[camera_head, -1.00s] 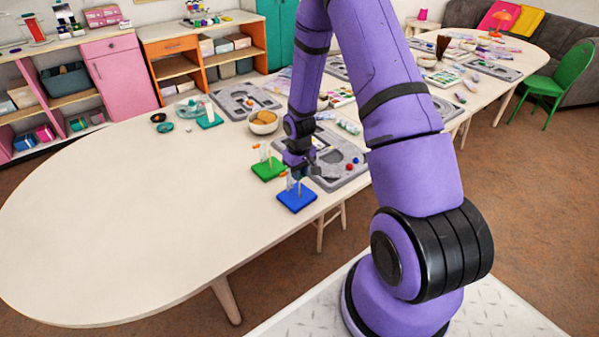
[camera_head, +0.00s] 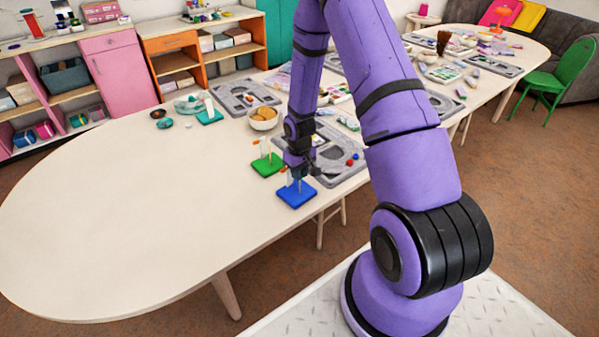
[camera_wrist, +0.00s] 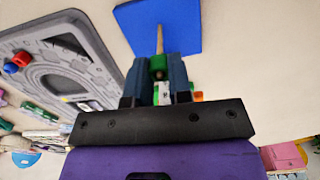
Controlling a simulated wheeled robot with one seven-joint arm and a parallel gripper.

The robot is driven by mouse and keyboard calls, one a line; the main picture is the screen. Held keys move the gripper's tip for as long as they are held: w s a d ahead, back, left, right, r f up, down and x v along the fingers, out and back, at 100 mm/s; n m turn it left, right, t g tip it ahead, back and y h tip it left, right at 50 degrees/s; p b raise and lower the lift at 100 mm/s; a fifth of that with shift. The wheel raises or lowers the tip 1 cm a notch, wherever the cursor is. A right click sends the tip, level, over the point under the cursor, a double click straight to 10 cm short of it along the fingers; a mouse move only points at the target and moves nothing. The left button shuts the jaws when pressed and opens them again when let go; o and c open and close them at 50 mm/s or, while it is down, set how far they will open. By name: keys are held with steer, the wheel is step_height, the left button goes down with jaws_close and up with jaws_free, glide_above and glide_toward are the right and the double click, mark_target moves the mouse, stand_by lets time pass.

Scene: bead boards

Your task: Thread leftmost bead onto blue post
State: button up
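The blue board (camera_head: 297,194) lies flat near the table's front edge. It also shows at the top of the wrist view (camera_wrist: 158,20), with its pale wooden post (camera_wrist: 159,38) pointing toward my gripper. My gripper (camera_wrist: 158,70) is shut on a small green bead (camera_wrist: 158,62) between its dark fingers. The bead is in line with the post's tip; I cannot tell whether the tip is inside its hole. In the head view my gripper (camera_head: 298,176) is right above the blue board, and its fingers partly hide the post.
A green board (camera_head: 267,165) with upright posts stands just behind the blue one. A grey tray (camera_head: 335,172) with red and blue beads lies to the right. A bowl (camera_head: 263,118) stands behind. The table's left side is clear.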

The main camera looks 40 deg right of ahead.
steer(key=o, duration=0.5)
step_height(320, 180, up, 11)
stand_by(0.4)
steer(key=shift+f, duration=0.1)
